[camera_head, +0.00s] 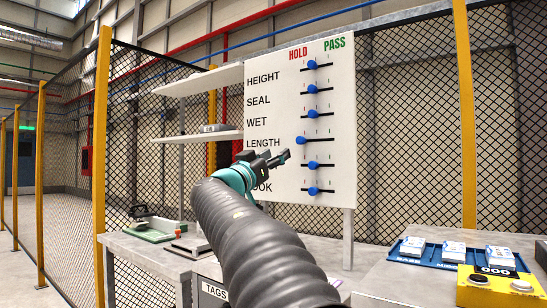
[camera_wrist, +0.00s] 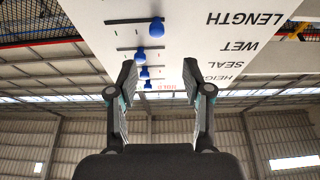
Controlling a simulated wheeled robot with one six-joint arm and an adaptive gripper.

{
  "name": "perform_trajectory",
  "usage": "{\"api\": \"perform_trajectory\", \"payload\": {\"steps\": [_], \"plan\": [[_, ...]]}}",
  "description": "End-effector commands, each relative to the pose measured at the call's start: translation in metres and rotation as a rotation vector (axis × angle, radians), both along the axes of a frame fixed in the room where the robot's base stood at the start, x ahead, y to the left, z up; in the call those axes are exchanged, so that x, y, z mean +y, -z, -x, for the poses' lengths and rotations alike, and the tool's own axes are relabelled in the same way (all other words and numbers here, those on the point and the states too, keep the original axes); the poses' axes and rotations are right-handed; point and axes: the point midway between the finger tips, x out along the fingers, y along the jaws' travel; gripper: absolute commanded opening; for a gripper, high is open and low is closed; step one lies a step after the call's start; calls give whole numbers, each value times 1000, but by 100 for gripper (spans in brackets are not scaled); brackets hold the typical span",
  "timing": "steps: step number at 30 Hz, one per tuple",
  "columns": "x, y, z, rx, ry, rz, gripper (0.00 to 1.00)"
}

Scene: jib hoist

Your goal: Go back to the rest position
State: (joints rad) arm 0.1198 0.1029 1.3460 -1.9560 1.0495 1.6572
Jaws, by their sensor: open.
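The white inspection board (camera_head: 270,95) stands upright beyond my arm, with HOLD and PASS at its top and a column of slider rows. The LENGTH row's blue knob (camera_head: 301,141) sits farther left, toward HOLD, than the other knobs, such as the HEIGHT knob (camera_head: 311,64). My gripper (camera_head: 276,157) is raised in front of the board's lower left part and hides some labels. In the wrist view my gripper (camera_wrist: 160,80) is open with nothing between its fingers. The board and several blue knobs show beyond it, upside down. Whether the fingertips touch the board cannot be told.
A grey bench with a green tray (camera_head: 150,232) stands at lower left, under white shelves (camera_head: 200,79). At lower right, a blue tray (camera_head: 408,259) with white stacks lies beside a yellow counter box (camera_head: 480,291). Mesh fencing (camera_head: 420,130) encloses the area.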

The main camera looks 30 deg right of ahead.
Motion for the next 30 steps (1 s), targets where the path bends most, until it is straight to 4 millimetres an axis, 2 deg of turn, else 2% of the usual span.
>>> {"api": "perform_trajectory", "payload": {"steps": [15,19,23,26,30], "plan": [[0,1,1,3,0,-2,50],[0,15,9,54,2,-50,50],[2,57,32,198,-4,-169,50],[10,104,56,350,-29,-283,50],[32,173,91,564,-101,-428,50]]}}
